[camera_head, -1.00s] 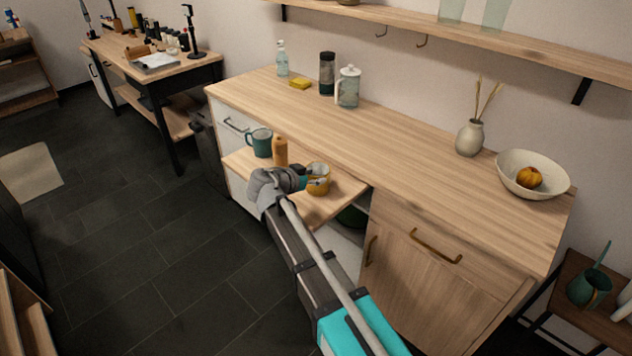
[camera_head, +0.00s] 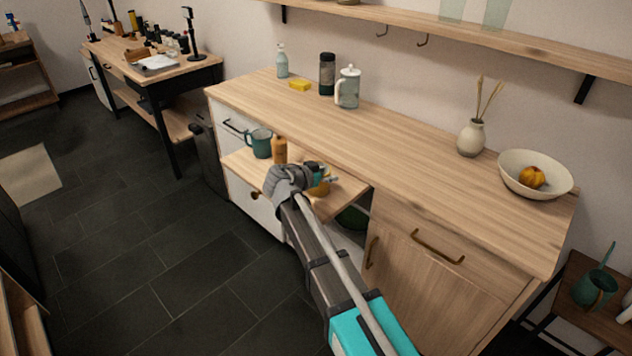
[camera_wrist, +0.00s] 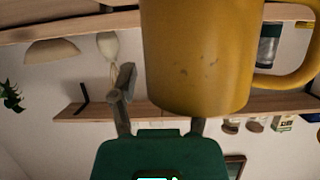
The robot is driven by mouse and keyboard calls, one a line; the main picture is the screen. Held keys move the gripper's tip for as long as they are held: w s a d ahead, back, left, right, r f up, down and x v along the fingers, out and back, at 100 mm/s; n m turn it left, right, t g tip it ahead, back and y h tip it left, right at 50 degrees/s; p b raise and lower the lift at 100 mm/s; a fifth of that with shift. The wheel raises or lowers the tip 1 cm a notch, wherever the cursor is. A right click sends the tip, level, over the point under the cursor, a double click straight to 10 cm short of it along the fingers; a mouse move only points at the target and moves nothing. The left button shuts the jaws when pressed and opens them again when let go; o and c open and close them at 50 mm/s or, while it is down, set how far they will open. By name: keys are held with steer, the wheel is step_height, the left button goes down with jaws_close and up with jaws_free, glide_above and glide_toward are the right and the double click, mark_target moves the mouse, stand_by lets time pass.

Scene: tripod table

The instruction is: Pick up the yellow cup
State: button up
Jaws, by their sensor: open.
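The yellow cup (camera_head: 323,188) stands on the small pull-out wooden board (camera_head: 340,196), partly hidden by my gripper (camera_head: 307,177). In the wrist view the cup (camera_wrist: 195,60) is large and close, with its handle to the right. My gripper (camera_wrist: 160,98) is open. One finger shows apart from the cup on its left; the tip of the other is hidden behind the cup. I cannot tell whether either finger touches it.
An orange-brown bottle (camera_head: 280,150) and a teal mug (camera_head: 259,143) stand left of my gripper on the same board. The counter (camera_head: 400,133) rises behind it. A bowl with fruit (camera_head: 535,188) and a vase (camera_head: 471,138) stand at the counter's right.

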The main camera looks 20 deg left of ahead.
jaws_close()
steer(key=shift+r, duration=0.1)
stand_by(0.6)
steer(key=shift+r+p, duration=0.9)
steer(key=shift+p, duration=0.1)
steer(key=s+d+r+p, duration=0.4)
steer(key=s+r+p, duration=0.7)
steer(key=s, duration=0.2)
steer(key=shift+s+d, duration=0.15)
steer(key=shift+d, duration=0.05)
